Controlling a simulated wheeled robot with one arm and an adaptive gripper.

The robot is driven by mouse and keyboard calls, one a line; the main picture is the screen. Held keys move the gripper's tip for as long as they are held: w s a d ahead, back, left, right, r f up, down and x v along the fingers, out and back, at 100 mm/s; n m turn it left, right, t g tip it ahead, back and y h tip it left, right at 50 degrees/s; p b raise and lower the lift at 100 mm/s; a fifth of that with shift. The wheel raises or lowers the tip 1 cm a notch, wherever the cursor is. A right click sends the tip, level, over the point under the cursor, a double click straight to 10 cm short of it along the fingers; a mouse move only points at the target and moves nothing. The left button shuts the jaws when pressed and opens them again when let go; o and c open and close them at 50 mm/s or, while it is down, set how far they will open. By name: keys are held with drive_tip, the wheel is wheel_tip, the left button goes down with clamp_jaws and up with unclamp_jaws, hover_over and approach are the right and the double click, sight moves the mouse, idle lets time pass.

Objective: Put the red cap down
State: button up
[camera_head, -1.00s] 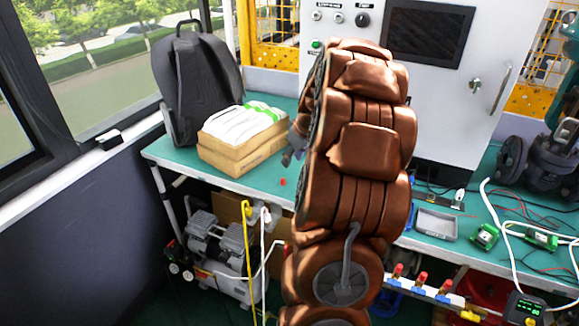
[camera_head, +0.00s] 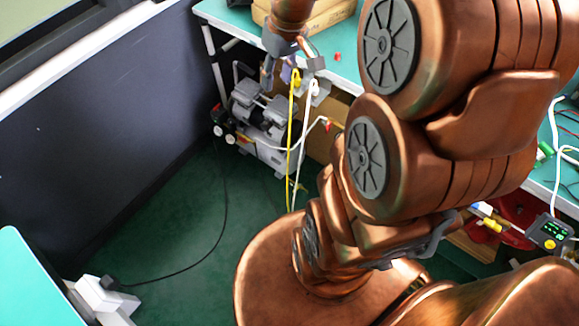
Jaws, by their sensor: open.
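The red cap (camera_head: 338,57) is a small red piece resting on the teal table (camera_head: 232,18), near its front edge. My gripper (camera_head: 290,72) is grey, at the end of my copper-coloured arm. It is to the left of the cap and apart from it, in front of the table edge in the picture. Its fingers are spread and nothing shows between them. The fingertips overlap the valves and hoses behind them, so their exact height is hard to tell.
A cardboard box (camera_head: 325,14) stands on the table behind the cap. A compressor (camera_head: 262,115) stands below the table, with a yellow hose (camera_head: 291,135) and a white hose hanging beside it. Open green floor (camera_head: 180,210) lies at the left. A digital meter (camera_head: 548,232) is at the right.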

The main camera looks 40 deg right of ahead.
drive_tip(key=s+a+f+g, duration=0.1)
drive_tip(key=s+a, duration=0.4)
drive_tip(key=s, duration=0.4)
drive_tip(key=s+a+f+g+h, duration=0.1)
drive_tip(key=s+a+g, duration=0.1)
drive_tip(key=s+a, duration=0.4)
drive_tip(key=s, duration=0.4)
drive_tip(key=shift+s+a, duration=0.15)
drive_tip(key=shift+a, duration=0.1)
wheel_tip(320, 180, up, 5)
drive_tip(key=p, duration=0.5)
